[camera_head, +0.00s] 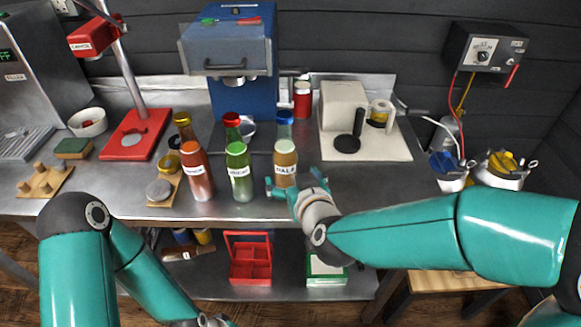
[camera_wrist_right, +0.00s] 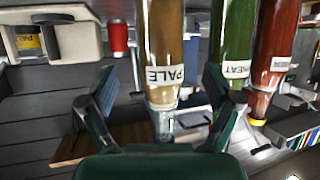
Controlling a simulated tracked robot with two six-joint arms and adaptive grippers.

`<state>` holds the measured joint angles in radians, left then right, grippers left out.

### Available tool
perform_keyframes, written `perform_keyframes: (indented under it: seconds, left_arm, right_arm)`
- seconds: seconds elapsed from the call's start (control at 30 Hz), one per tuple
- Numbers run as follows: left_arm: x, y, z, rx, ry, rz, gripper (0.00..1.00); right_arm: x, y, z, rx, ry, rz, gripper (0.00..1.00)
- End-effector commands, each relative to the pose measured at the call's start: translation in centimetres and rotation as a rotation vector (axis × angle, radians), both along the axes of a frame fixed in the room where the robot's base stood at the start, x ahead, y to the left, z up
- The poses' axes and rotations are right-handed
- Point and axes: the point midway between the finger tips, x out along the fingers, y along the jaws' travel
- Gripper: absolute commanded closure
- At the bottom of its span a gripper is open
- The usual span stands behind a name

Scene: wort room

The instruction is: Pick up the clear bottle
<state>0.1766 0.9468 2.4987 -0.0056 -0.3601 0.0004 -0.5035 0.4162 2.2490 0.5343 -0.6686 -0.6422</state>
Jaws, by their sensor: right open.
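The clear bottle (camera_head: 285,168) stands upright on the steel counter, at the right end of a row of three. It has a blue cap, a see-through neck, amber contents and a white label reading PALE. My right gripper (camera_head: 293,183) is open at its near side, with a finger to either side. In the right wrist view, which is upside down, the bottle (camera_wrist_right: 163,45) shows between the open fingers of the gripper (camera_wrist_right: 160,85). No grip on it shows. My left arm reaches down to the bottom edge, and its gripper is out of the picture.
The green WHEAT bottle (camera_head: 240,178) stands close on the left, with a red-orange bottle (camera_head: 197,178) beyond it. A blue machine (camera_head: 240,95) stands behind. A pale board (camera_head: 395,148) with a white appliance is at right. A red carrier (camera_head: 250,270) sits on the lower shelf.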

Motion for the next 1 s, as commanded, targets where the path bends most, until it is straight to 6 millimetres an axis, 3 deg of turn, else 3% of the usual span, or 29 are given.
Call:
perform_keyframes:
  seconds: [0.27, 0.53, 0.83, 0.87, 1.0]
  left_arm:
    - [0.0, 0.0, 0.4, 0.0, 0.0, 0.0, 0.6]
    - [0.0, 0.0, 1.3, 0.0, 0.0, 0.0, 0.6]
    - [0.0, 0.0, 1.3, 0.0, 0.0, 0.0, 0.6]
    - [0.0, 0.0, 1.3, 0.0, 0.0, 0.0, 0.6]
    - [0.0, 0.0, 1.3, 0.0, 0.0, 0.0, 0.6]
  right_arm:
    - [1.6, 0.5, -0.7, 0.0, 0.002, 0.0, 0.1]
    - [4.7, 1.5, -2.0, 0.001, 0.002, -0.002, 0.1]
    - [5.2, 1.6, -2.3, 0.001, 0.0, -0.002, 0.1]
    - [5.2, 1.7, -2.3, 0.001, 0.0, -0.002, 0.12]
    - [5.2, 1.6, -2.3, 0.001, 0.0, -0.002, 0.35]
